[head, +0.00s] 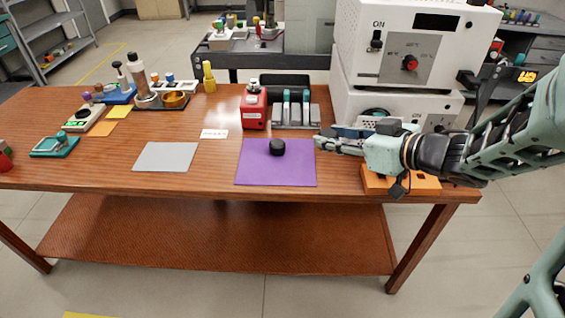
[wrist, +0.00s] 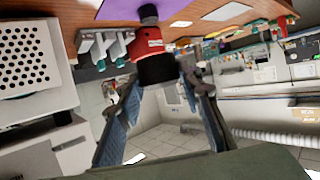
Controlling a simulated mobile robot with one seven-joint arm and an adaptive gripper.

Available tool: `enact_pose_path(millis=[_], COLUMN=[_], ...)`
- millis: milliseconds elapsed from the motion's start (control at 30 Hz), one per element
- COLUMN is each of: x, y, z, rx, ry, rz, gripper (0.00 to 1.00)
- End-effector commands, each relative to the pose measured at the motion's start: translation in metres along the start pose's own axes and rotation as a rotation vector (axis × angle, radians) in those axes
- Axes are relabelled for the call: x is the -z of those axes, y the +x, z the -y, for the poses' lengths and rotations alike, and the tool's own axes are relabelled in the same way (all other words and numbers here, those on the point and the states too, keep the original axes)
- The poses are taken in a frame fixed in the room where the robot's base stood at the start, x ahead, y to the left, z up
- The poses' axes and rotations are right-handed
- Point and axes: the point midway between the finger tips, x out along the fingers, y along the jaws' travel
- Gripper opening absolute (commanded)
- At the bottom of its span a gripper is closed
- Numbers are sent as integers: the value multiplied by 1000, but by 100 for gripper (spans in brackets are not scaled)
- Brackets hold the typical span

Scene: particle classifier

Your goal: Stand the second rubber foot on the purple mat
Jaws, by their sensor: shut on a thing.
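The purple mat (head: 255,172) lies near the front edge of the wooden table. One black rubber foot (head: 277,147) stands on it, towards the back; it also shows at the top of the wrist view (wrist: 148,12). My gripper (head: 322,143) reaches in horizontally from the right, near the mat's back right corner. In the wrist view, its two fingers are shut on the second rubber foot (wrist: 157,70), a black cylinder between the fingertips. In the head view, I cannot make out the held foot clearly.
A red device (head: 254,107) and a grey rack with teal-topped items (head: 296,113) stand behind the mat. A white oven-like unit (head: 410,50) is at the back right. An orange block (head: 430,187) lies beneath my arm. A grey mat (head: 165,157) is bare at left.

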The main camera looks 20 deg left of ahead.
Motion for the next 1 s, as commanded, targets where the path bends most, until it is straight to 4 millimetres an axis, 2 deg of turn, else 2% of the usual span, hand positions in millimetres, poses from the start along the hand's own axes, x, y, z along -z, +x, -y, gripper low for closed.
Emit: enact_pose_path(millis=[33,167,233,567,700,800,1000], x=[-8,-13,-14,-20,-38,-44,-48], y=[2,9,21,108,136,149,159], z=[3,10,13,32,36,38,38], rx=[11,29,33,34,32,30,28], ry=[-4,-13,-14,-15,-13,-13,-13], rz=[0,0,-1,-1,0,0,-1], gripper=[9,9,9,9,9,9,9])
